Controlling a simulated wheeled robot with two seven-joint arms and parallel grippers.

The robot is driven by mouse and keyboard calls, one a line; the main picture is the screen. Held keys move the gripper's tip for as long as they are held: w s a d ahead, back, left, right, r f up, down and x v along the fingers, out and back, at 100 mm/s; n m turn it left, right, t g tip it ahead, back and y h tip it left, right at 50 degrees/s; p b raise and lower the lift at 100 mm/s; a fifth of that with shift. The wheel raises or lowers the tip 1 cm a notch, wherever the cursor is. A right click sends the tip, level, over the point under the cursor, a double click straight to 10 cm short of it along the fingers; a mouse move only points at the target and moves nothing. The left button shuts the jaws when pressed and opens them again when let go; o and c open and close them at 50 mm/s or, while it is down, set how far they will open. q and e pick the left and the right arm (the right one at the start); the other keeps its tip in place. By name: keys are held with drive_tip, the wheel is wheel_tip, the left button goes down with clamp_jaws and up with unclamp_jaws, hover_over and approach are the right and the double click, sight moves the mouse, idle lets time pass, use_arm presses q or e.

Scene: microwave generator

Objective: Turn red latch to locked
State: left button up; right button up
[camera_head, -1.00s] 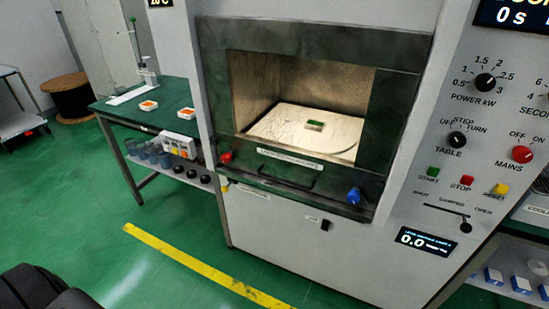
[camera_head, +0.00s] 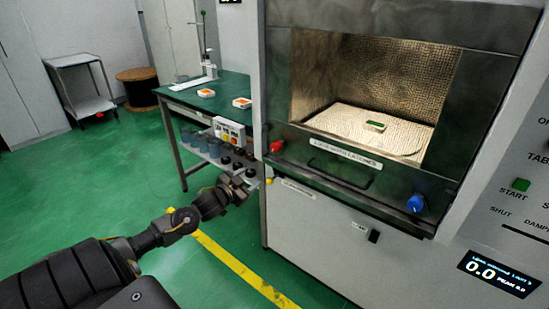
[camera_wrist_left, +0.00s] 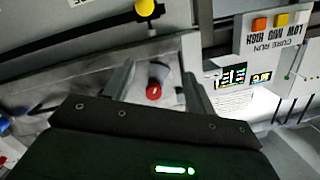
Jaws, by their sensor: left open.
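The red latch (camera_head: 277,147) is a small red knob at the left end of the dark ledge below the microwave chamber opening. In the left wrist view the red latch (camera_wrist_left: 154,90) shows between my two fingers, on a grey plate. My left gripper (camera_head: 246,178) is open, just left of and below the latch in the head view. Its fingers (camera_wrist_left: 158,78) stand apart on both sides of the latch in the wrist view; I cannot tell whether they touch it. The blue latch (camera_head: 416,203) sits at the ledge's right end. My right gripper is not in view.
A yellow knob (camera_head: 269,181) is just below the red latch. A dark handle (camera_head: 338,177) runs along the ledge. A green bench (camera_head: 225,92) with trays stands behind on the left. A small block (camera_head: 375,126) lies on the chamber's turntable.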

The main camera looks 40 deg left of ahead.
use_arm(q)
drive_tip(key=m+t+h, duration=0.1)
drive_tip(key=t, duration=0.1)
approach(274, 148)
drive_tip(key=w, duration=1)
drive_tip(key=shift+w+a+r, duration=0.15)
drive_tip(key=shift+a, duration=0.1)
drive_tip(key=c, duration=1)
